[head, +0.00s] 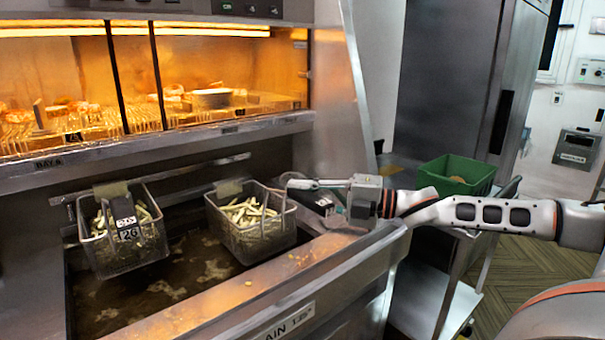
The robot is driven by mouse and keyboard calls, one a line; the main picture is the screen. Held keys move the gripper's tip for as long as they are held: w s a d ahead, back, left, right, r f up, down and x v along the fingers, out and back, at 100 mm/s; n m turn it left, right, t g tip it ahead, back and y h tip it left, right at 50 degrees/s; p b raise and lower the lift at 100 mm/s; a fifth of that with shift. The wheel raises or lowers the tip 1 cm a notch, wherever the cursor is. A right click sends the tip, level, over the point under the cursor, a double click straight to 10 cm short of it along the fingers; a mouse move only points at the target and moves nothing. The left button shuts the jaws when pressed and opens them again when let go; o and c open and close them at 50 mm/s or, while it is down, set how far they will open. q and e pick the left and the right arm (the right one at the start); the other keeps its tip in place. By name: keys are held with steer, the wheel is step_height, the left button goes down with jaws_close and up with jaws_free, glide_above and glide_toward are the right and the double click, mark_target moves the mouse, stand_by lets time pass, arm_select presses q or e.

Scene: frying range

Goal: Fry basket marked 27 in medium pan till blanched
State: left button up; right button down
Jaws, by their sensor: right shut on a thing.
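A wire basket of pale fries (250,235) is at the right of the fryer pan (165,292), over dark oil. No number on it is readable. My right gripper (335,192) is just right of this basket, shut on what looks like its handle; the fingers partly hide the grip. A second basket of pale fries (128,250), with a tag reading 26, hangs at the left of the pan, tilted. No basket marked 27 can be read. Whether the right basket's bottom touches the oil cannot be told. My left gripper is out of view.
A lit warming cabinet (225,112) with food and racks stands behind the pan. A steel front ledge (290,270) edges the fryer. A green crate (455,176) sits on a side stand at right, beside a tall steel cabinet (445,85).

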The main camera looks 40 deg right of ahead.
step_height(320, 180, down, 14)
steer(key=b, duration=0.2)
steer(key=shift+r+b, duration=0.1)
steer(key=shift+b, duration=0.25)
steer(key=shift+f, duration=0.25)
steer(key=shift+r, duration=0.1)
stand_by(5.2)
